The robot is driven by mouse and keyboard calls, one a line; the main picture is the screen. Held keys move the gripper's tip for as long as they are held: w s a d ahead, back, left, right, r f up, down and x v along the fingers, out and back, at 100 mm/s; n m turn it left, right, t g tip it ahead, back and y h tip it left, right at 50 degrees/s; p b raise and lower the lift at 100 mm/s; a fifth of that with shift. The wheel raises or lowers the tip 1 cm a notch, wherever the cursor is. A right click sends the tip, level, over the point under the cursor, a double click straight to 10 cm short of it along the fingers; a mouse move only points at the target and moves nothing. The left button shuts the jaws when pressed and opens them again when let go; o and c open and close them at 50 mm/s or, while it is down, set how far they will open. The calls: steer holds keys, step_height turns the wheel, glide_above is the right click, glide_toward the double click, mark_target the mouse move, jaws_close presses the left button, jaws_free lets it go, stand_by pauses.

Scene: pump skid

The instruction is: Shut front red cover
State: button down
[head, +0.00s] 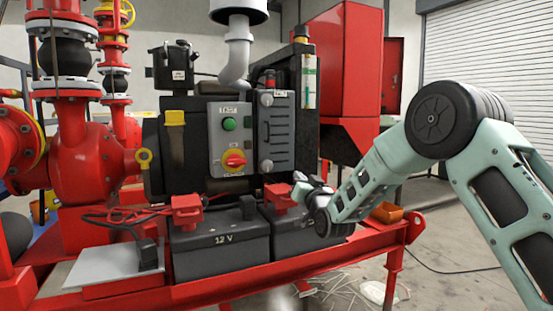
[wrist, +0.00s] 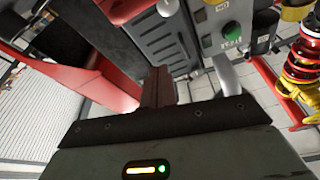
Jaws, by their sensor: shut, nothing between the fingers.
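Two red covers sit on top of the black batteries in the head view: one (head: 187,209) on the left battery (head: 222,240), marked 12 V, and one (head: 279,196) on the right battery (head: 297,235). Both show raised red parts; I cannot tell how far each lid stands open. My gripper (head: 299,188) is beside the right cover, just to its right; whether they touch is unclear. In the wrist view my shut, empty fingers (wrist: 157,88) show in the middle. A red piece (wrist: 128,9) at the top edge there may be a cover.
The control panel (head: 231,139) with a green button and red-yellow switch stands behind the batteries. Red cables (head: 140,217) run left of them. Open floor lies beyond the frame's right end.

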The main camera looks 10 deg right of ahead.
step_height(320, 180, down, 7)
steer(key=s+t+b, duration=0.1)
steer(key=t+b, duration=0.2)
steer(key=b, duration=1)
steer(key=shift+m+t, duration=0.3)
steer(key=shift+t, duration=0.1)
steer(key=shift+d+f, duration=0.1)
steer(key=shift+f, duration=0.05)
steer(key=shift+f, duration=0.1)
